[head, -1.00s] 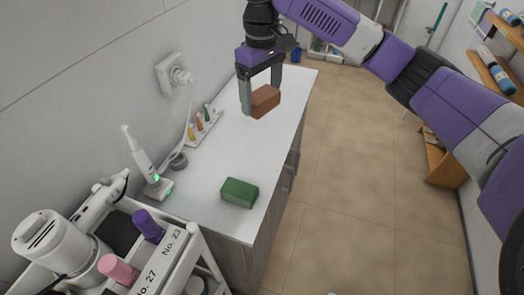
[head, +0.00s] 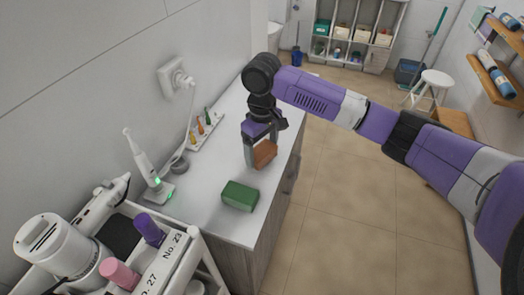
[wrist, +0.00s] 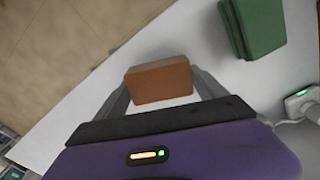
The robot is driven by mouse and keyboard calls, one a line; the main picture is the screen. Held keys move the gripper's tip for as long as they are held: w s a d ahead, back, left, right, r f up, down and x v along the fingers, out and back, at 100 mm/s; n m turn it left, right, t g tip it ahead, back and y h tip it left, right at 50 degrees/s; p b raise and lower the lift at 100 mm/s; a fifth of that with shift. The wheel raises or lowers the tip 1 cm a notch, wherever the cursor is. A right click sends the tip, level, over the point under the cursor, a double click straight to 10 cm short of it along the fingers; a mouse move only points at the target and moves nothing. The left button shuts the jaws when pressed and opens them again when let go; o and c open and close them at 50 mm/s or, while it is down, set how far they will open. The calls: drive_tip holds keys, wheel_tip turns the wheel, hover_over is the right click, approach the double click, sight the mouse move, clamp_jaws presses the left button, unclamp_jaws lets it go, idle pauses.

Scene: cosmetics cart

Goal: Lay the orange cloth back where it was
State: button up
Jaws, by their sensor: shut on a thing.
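The orange cloth (head: 265,153) is a folded, brownish-orange block. My gripper (head: 261,157) is shut on it, one finger on each side. In the head view it is at the right side of the white counter, behind and right of a green folded cloth (head: 240,195). I cannot tell whether its underside touches the counter. In the wrist view the orange cloth (wrist: 158,82) sits between the fingers, and the green cloth (wrist: 258,25) lies apart from it at the upper right.
The white counter (head: 212,165) has free room left of the gripper. A toothbrush on a charger (head: 147,165) and a tray of small coloured bottles (head: 204,130) stand along the wall. A cart (head: 180,262) with bottles is in front. The counter's right edge is close to the cloth.

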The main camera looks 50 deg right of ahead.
sight(262, 149)
drive_tip(key=shift+f, duration=0.5)
drive_tip(key=o, duration=1.1)
drive_tip(key=shift+f, duration=0.1)
wheel_tip(262, 149, up, 12)
drive_tip(key=shift+r+b, duration=0.1)
drive_tip(key=shift+b, duration=0.4)
